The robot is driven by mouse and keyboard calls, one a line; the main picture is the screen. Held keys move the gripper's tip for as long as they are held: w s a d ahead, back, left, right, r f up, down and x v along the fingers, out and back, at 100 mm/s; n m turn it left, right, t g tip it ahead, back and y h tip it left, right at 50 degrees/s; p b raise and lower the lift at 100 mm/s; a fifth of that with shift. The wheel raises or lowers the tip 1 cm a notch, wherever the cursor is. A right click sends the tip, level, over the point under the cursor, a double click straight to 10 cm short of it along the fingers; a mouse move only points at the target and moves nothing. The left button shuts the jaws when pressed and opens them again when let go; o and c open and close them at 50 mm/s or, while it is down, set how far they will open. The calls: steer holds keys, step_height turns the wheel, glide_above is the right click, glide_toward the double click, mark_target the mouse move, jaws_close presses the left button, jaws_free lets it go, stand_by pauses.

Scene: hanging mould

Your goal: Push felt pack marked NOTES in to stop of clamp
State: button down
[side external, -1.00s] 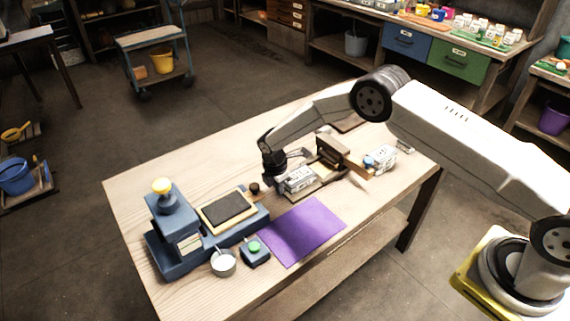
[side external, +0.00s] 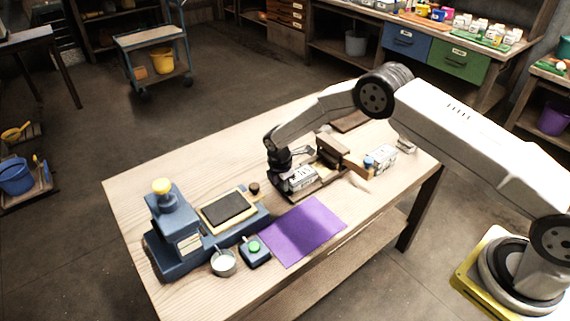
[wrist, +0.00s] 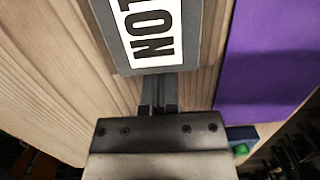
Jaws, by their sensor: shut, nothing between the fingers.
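The felt pack marked NOTES (side external: 303,178) is a grey block with a white label, lying on the board in front of the clamp. In the wrist view the pack (wrist: 208,30) fills the top middle, and only the letters NOT of its label show. The clamp (side external: 330,150) is brown and stands just behind and to the right of the pack; its stop cannot be made out. My gripper (wrist: 160,80) is shut and empty, with its fingertips at the near end of the pack, apparently touching it. In the side view the arm partly covers this spot.
A purple sheet (side external: 302,231) lies in front of the pack. Another labelled block (side external: 382,156) stands right of the clamp. A blue press (side external: 178,238), a metal cup (side external: 223,263) and a green-button box (side external: 255,251) stand at the left. The table's back left is clear.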

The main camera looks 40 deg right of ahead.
mark_target(307, 170)
steer(key=shift+d, duration=6)
steer(key=shift+a, duration=1.6)
steer(key=shift+r, duration=0.15)
steer(key=shift+r, duration=4.35)
